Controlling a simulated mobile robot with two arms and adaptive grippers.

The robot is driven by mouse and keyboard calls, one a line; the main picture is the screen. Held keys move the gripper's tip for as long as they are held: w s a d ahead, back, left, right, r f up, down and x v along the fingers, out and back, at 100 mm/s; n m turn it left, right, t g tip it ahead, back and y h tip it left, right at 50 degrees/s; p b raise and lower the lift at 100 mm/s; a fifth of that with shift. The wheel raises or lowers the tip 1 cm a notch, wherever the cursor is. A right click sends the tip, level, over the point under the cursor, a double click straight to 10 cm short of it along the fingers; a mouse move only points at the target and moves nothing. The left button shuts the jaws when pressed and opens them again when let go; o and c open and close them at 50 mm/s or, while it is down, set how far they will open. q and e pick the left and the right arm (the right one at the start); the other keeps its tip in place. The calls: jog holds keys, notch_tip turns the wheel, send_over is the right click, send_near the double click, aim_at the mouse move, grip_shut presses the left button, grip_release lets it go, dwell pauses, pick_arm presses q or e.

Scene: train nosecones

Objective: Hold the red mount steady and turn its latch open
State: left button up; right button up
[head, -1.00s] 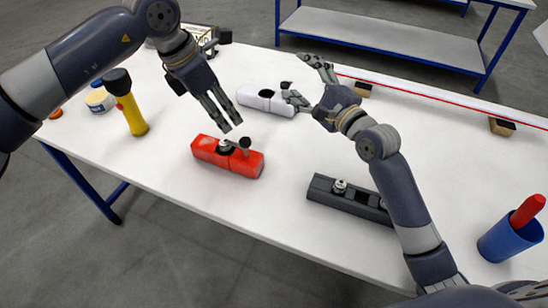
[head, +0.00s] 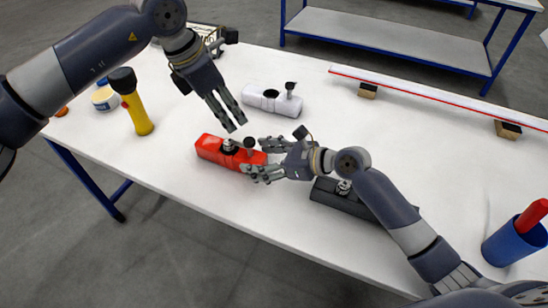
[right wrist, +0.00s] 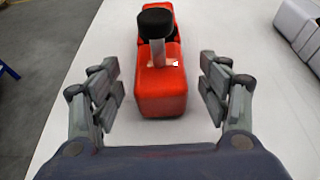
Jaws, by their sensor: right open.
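My right gripper (head: 256,158) is open at the mount's right end. In the right wrist view, its fingers (right wrist: 160,78) stand on both sides of the red mount (right wrist: 162,95), with gaps. The black knob (right wrist: 156,22) on its silver stem shows ahead, between them. My left gripper (head: 237,125) hangs above and behind the mount, fingers pointing down, apart and empty. Neither gripper visibly touches the mount.
A white mount (head: 272,101) lies behind and a dark mount (head: 345,198) to the right, partly under my right arm. A yellow flashlight (head: 138,115) stands at left. A blue cup (head: 512,243) holds a red item at right. A long red-edged strip (head: 440,95) rests on blocks at the back.

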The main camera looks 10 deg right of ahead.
aim_at(248, 140)
jog(key=x, duration=0.5)
jog(key=shift+w+a+f, duration=0.1)
jog(key=shift+w+a, duration=0.1)
jog(key=shift+a, duration=0.05)
jog(key=shift+c, duration=0.6)
jog(key=c, duration=1.1)
pick_arm(q)
jog(key=shift+o, duration=1.3)
jog(key=shift+a+r, duration=0.1)
jog(key=shift+r, duration=0.05)
jog(key=shift+m+g+h, duration=0.3)
jog(key=shift+m, duration=0.5)
jog(key=x, duration=1)
jog(key=shift+w+a, duration=0.25)
jog(key=shift+w, duration=0.05)
grip_shut()
